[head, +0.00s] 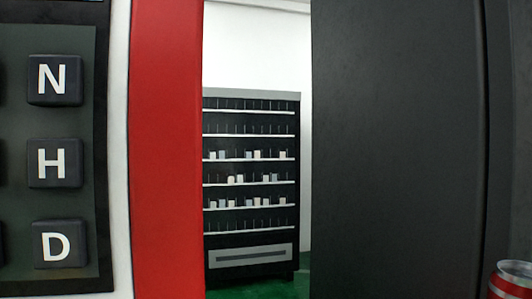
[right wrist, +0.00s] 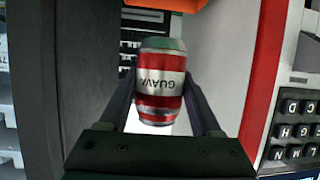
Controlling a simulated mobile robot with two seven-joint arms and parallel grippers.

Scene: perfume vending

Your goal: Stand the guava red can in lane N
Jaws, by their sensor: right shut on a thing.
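The guava red can (right wrist: 161,85), red with a silver band reading GUAVA upside down, is between the two fingers of my right gripper (right wrist: 161,92) in the right wrist view. The gripper is shut on it. The top of a red and silver can (head: 511,280) also shows at the bottom right corner of the head view, cut off by the frame. A key marked N (head: 55,80) is at the upper left of the head view. I cannot make out which lane is lane N. My left gripper is not in view.
Keys H (head: 54,162) and D (head: 60,243) are below N, beside a red strip (head: 165,150). A dark panel (head: 400,150) fills the right. Through the gap, a shelved vending machine (head: 250,255) stands far off. The wrist view shows a keypad (right wrist: 297,125) and shelf edges (right wrist: 8,120).

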